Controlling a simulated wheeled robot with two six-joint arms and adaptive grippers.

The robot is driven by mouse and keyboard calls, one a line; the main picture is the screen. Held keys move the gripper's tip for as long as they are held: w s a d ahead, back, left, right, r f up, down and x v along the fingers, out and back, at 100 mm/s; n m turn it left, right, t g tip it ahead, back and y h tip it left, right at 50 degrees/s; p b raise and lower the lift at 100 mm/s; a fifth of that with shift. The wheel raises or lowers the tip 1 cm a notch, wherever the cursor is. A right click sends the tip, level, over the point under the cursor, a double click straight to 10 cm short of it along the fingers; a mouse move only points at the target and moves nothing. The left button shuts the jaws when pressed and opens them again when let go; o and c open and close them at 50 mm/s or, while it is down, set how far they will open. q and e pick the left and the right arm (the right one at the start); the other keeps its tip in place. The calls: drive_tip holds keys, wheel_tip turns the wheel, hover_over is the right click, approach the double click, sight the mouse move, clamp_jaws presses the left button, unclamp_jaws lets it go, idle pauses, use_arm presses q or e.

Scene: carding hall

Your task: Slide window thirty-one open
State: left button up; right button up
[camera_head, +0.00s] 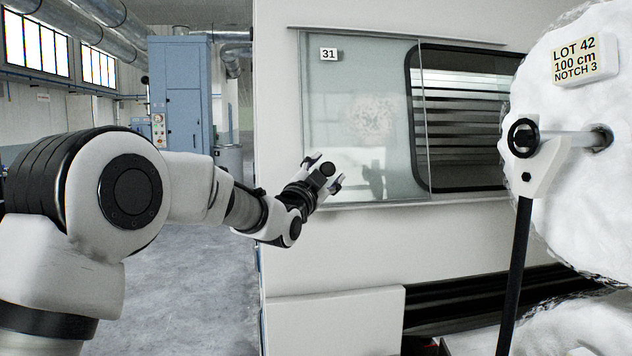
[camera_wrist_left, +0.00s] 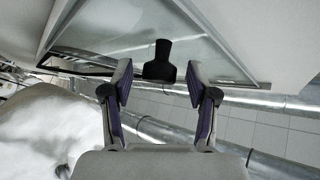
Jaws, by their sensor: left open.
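Window thirty-one is a clear glass pane (camera_head: 362,75) in a white machine wall, with a "31" label (camera_head: 328,54) at its upper left. The pane lies over the left part and overlaps a black-framed opening (camera_head: 470,172) at its right. My left gripper (camera_head: 325,171) is at the pane's lower left, its jaws open. In the left wrist view a black knob (camera_wrist_left: 159,62) shows between and beyond the fingertips of the left gripper (camera_wrist_left: 158,85). Its shape in the head view is partly hidden by the fingers. I cannot tell whether they touch it. My right gripper is not in view.
A large white fibre roll (camera_head: 570,100) labelled "LOT 42" stands close at the right, with a shaft and black-and-white bracket (camera_head: 540,165). A blue cabinet (camera_head: 180,90) stands at the back left. Grey floor (camera_head: 205,290) left of the wall is clear.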

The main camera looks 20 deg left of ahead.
use_arm(q)
drive_tip(key=v, duration=1)
drive_tip(key=shift+s+a, duration=0.15)
drive_tip(key=shift+s, duration=0.2)
drive_tip(key=shift+f, duration=0.2)
